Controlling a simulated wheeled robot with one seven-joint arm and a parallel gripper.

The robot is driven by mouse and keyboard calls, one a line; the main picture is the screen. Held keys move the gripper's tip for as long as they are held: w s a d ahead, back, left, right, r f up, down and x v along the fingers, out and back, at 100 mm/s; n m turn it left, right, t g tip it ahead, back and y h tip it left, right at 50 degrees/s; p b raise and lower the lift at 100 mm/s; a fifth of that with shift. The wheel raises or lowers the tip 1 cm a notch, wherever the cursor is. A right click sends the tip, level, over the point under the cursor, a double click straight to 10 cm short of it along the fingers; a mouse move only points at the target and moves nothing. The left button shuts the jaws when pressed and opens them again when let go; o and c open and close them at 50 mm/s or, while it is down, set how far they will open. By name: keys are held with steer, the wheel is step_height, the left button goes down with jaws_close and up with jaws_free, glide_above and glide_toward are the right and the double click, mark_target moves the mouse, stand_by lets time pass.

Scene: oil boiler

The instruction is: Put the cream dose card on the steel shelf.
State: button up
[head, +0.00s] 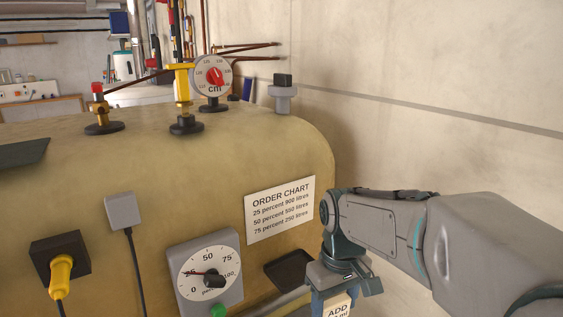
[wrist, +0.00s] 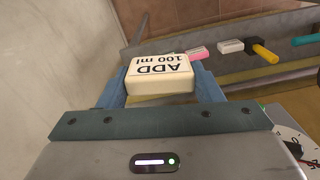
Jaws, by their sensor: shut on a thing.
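The cream dose card (wrist: 160,75), a thick block reading "ADD 100 ml", is held between the blue fingers of my gripper (wrist: 162,88). In the head view the card (head: 337,309) shows partly at the bottom edge, below my gripper (head: 333,292). A long grey ledge (wrist: 284,42), which looks like the steel shelf, runs beyond the card in the wrist view. The card appears apart from it; the exact gap cannot be told.
A pink block (wrist: 197,52), a white block (wrist: 230,46), a black-and-yellow piece (wrist: 263,50) and a teal piece (wrist: 306,40) lie along the ledge. The tan tank (head: 150,180) carries a dial gauge (head: 208,272), an order chart (head: 280,209) and a dark tray (head: 290,270).

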steer(key=w+d+f+m, duration=0.1)
steer(key=w+f, duration=0.2)
steer(key=f, duration=0.5)
steer(key=w+d+f+m, duration=0.2)
steer(key=w+f, duration=0.2)
steer(key=f, duration=0.5)
steer(key=w+d+f+m, duration=0.2)
steer(key=w+f, duration=0.1)
steer(key=f, duration=0.5)
steer(key=shift+w+d+f, duration=0.25)
steer(key=shift+w+f, duration=0.05)
steer(key=shift+f, duration=0.05)
